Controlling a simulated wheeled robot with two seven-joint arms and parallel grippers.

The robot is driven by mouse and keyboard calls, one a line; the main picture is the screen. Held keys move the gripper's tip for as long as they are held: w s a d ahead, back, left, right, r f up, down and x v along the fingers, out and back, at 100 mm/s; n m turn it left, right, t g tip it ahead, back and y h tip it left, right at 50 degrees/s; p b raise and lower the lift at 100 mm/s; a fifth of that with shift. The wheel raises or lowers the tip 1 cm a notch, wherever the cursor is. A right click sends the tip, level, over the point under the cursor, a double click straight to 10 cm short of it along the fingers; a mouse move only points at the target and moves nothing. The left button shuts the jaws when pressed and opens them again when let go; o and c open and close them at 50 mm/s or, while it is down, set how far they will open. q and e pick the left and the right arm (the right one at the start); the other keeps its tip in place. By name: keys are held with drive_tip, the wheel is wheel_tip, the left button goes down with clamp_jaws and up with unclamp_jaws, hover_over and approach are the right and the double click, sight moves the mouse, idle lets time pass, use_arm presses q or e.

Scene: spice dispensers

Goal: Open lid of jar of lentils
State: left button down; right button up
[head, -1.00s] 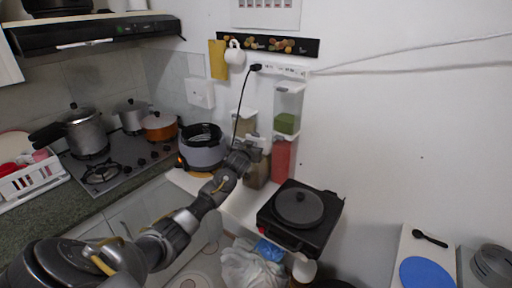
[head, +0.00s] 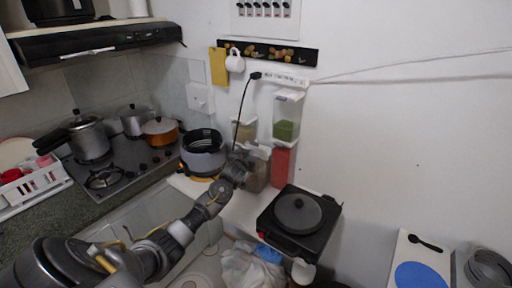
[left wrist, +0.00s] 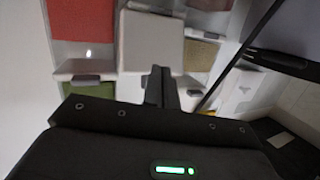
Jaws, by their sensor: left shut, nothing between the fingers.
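Clear dispenser jars with white lids stand stacked against the wall. One upper jar holds green contents (head: 286,130), and the jar below it holds red contents (head: 282,168). To their left is a lower jar with brownish contents (head: 257,178). I cannot tell for sure which holds lentils. My left gripper (head: 243,160) is at the front of the brownish jar, near its lid (head: 259,151). In the left wrist view its fingers (left wrist: 161,86) are together and empty, at the lower edge of a pale square lid (left wrist: 151,42). Whether they touch is unclear. My right gripper is out of view.
A dark pot or cooker (head: 203,153) stands just left of my gripper. A black burner with a round lid (head: 298,212) is to the right of the jars. A black cable (head: 241,110) hangs from the power strip close to my gripper.

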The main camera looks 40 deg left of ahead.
use_arm(q)
drive_tip(key=p+v, duration=0.2)
drive_tip(key=a+p+v, duration=0.1)
drive_tip(key=p+v, duration=0.1)
drive_tip(key=v, duration=0.1)
drive_tip(key=shift+s, duration=0.35)
